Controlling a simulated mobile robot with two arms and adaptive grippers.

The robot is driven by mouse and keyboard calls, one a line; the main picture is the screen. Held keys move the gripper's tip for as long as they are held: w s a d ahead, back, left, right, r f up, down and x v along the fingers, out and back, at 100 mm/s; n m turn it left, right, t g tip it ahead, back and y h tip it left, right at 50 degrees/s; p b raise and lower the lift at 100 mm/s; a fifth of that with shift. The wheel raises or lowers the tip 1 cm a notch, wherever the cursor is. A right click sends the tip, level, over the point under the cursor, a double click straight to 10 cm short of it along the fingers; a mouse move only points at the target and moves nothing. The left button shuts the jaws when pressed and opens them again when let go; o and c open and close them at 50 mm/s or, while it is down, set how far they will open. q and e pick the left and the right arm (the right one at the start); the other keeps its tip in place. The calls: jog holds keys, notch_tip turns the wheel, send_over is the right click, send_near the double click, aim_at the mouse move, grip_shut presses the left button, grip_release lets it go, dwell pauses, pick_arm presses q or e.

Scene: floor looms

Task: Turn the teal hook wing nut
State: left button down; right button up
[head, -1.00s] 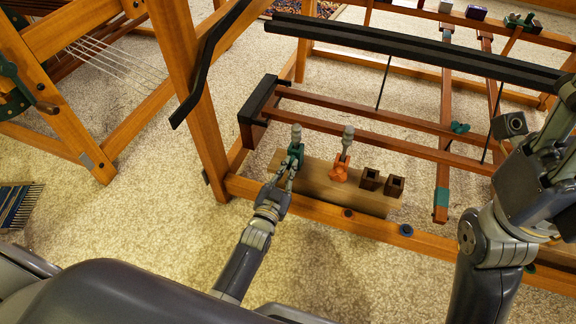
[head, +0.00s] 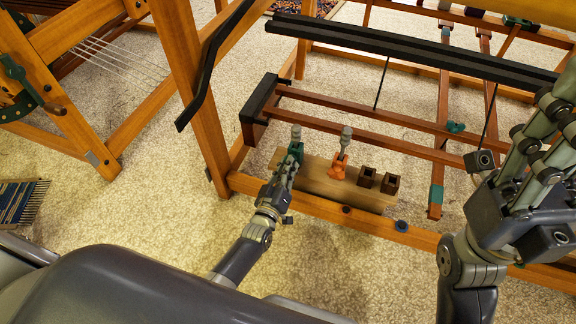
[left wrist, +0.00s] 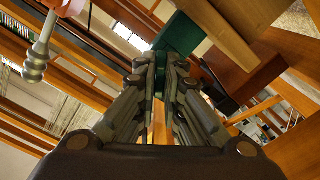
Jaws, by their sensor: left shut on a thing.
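The teal hook piece (head: 296,151) stands on a wooden block (head: 328,187) fixed on the loom's low front rail, with a grey knob (head: 296,132) above it. My left gripper (head: 287,169) is at the teal piece from the near side. In the left wrist view, the fingers (left wrist: 160,78) are shut on a teal part (left wrist: 178,38), which shows between and beyond the fingertips. The fingers hide the lower part of it. My right gripper (head: 540,140) is raised at the right, away from the block, and its fingertips are unclear.
An orange hook piece (head: 338,169) with a grey knob stands right of the teal one. Two dark brown square sockets (head: 379,181) follow on the block. A loom post (head: 207,140) rises to the left.

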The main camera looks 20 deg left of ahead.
pick_arm(q)
jog(key=shift+n, duration=0.5)
jog(key=c, duration=1.7)
grip_release()
jog(key=shift+s+a, duration=0.1)
jog(key=shift+s, duration=3.65)
